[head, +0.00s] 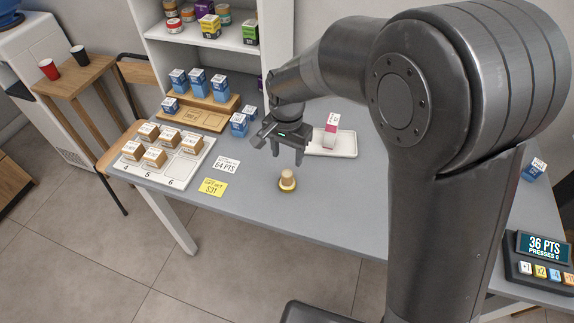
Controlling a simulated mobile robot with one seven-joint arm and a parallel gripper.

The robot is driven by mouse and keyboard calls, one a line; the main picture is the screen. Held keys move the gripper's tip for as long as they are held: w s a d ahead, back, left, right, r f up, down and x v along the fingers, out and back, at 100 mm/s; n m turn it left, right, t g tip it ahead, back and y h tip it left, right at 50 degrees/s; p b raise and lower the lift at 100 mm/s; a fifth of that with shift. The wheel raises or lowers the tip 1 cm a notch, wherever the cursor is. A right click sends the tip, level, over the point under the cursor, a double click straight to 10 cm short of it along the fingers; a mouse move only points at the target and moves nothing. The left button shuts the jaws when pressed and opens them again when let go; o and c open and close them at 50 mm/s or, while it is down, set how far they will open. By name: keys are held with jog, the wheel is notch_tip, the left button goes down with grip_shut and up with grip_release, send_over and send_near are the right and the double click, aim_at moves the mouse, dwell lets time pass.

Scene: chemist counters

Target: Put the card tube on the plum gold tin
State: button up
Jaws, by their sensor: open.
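A small tan cylinder (287,176), which looks like the card tube, stands upright near the front edge of the grey counter. A low round gold-coloured base (287,188) shows under it and looks like the plum gold tin, though no plum colour can be made out. The tube appears to rest on this base. My gripper (288,158) points down just above and behind the tube in the picture. Its fingers are apart with nothing between them, and they look clear of the tube.
A white tray (345,149) with a pink and white box (332,127) lies right of my gripper. At left are a numbered board (181,184) with several boxes and a wooden stand (213,122) with blue boxes. A yellow note (213,187) lies left of the tube. A points display (543,248) stands far right.

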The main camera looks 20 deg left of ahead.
jog(key=shift+r, duration=1.55)
jog(key=s+d+r+t+y, duration=0.1)
jog(key=d+r, duration=0.4)
jog(key=d, duration=0.4)
jog(key=s+d+r+t, duration=0.1)
jog(key=d+r, duration=0.5)
jog(key=d, duration=0.2)
jog(key=s+d+r+n+t+h, duration=0.1)
jog(key=s+d+r+n+t, duration=0.1)
jog(key=s+d, duration=1)
jog(key=d+r+t, duration=0.1)
jog(key=d, duration=0.2)
jog(key=shift+s+t, duration=0.25)
jog(key=shift+t, duration=0.05)
